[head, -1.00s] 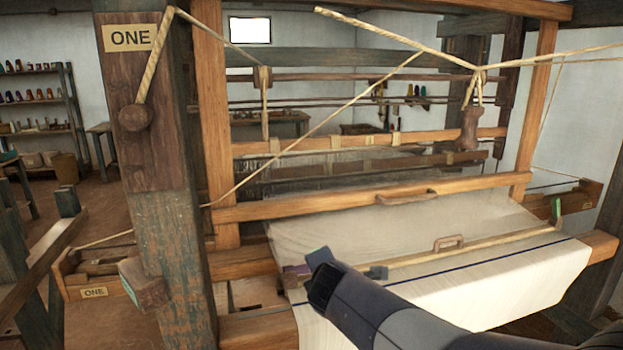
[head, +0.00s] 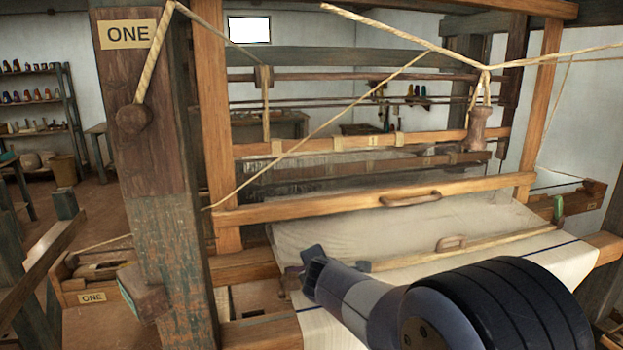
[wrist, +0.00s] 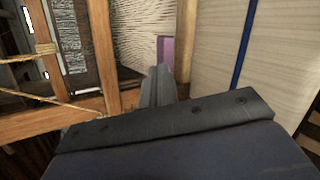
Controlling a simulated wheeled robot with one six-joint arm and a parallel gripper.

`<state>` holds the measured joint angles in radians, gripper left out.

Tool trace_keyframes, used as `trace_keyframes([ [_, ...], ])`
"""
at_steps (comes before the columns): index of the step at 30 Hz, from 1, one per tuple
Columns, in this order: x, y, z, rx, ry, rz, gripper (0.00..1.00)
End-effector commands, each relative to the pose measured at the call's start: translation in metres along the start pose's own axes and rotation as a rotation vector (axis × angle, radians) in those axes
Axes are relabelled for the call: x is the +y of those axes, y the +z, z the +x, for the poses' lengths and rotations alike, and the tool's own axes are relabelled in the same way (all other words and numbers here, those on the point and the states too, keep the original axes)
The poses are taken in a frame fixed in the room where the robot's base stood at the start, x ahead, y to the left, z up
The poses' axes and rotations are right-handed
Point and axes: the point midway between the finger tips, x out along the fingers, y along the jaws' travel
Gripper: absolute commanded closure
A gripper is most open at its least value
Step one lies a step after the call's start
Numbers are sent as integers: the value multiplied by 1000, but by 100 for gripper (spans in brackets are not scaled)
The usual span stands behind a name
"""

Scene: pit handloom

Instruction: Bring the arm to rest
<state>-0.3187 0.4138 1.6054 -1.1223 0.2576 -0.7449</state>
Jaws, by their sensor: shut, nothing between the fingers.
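My gripper shows in the wrist view (wrist: 158,84) with its two grey fingers together, shut and empty. In the head view its dark end (head: 313,268) is over the left part of the loom's front, above the cloth's left edge. The fingers point away from the head camera and are hard to make out there. Pale woven cloth (head: 395,222) lies across the loom and also fills the right of the wrist view (wrist: 282,50). My arm crosses the lower right of the head view and hides part of the cloth.
A wooden bar with a handle (head: 408,199) spans the loom above the cloth. A thick post (head: 160,230) labelled ONE stands at left. Ropes (head: 320,130) slant across the frame. A small purple thing (wrist: 165,50) lies beyond my fingertips. Open floor (head: 95,205) shows at far left.

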Motion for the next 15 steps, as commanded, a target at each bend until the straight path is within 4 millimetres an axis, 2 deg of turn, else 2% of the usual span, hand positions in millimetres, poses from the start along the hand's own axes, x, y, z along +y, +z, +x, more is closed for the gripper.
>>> trace_keyframes([
  [15, 17, -15, -11, -206, 2, -317, 100],
])
